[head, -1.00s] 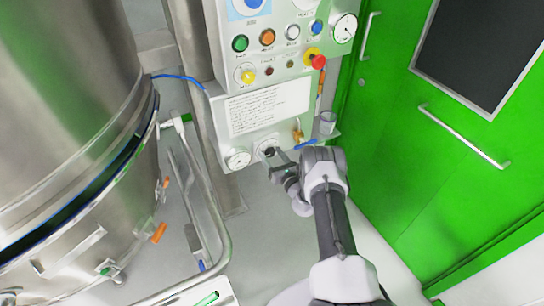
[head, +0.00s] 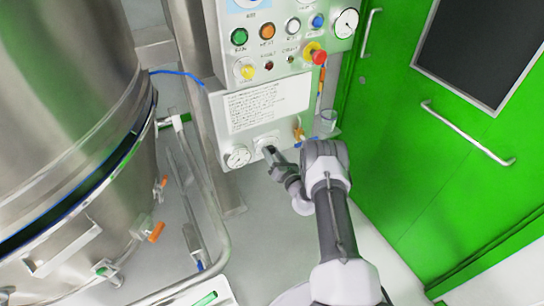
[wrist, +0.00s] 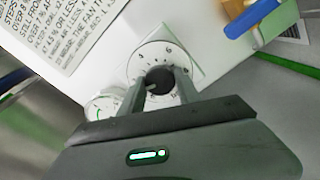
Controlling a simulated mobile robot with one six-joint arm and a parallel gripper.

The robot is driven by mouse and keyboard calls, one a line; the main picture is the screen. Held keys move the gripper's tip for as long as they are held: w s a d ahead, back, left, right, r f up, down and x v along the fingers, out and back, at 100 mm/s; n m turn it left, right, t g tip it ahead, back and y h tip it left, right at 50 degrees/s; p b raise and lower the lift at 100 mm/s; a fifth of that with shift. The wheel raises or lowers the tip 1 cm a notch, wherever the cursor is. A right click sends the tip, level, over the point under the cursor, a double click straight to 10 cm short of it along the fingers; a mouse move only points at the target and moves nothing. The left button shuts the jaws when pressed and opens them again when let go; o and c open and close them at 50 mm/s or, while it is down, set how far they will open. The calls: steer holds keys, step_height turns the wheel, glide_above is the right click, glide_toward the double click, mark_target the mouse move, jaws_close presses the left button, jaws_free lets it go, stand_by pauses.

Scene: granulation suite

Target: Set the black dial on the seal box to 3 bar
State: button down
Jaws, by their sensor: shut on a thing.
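The seal box (head: 262,142) is a pale panel low on the cabinet, with a printed notice above. The black dial (wrist: 158,80) sits on a round white scale plate (wrist: 147,60) with numbers around it. In the wrist view my gripper (wrist: 160,90) has a finger on each side of the dial and is shut on it. A light pointer mark on the dial faces lower left; the number it points at is hard to read. In the head view my gripper (head: 270,151) reaches the panel and hides most of the dial. A white gauge (head: 238,157) is left of it.
Above are coloured buttons, a yellow selector (head: 246,70) and a red emergency knob (head: 318,56). A steel vessel (head: 70,110) stands left, a green door (head: 440,140) right.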

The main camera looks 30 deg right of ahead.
steer(key=m+b, duration=0.1)
steer(key=m, duration=0.3)
steer(key=shift+b, duration=0.35)
steer(key=shift+m+b, duration=0.35)
steer(key=shift+m, duration=1.45)
steer(key=c, duration=0.9)
jaws_free()
steer(key=shift+o, duration=0.2)
steer(key=shift+s, duration=0.1)
steer(key=s+p, duration=0.6)
steer(key=s, duration=1.1)
steer(key=shift+s+d, duration=0.15)
steer(key=shift+d, duration=0.1)
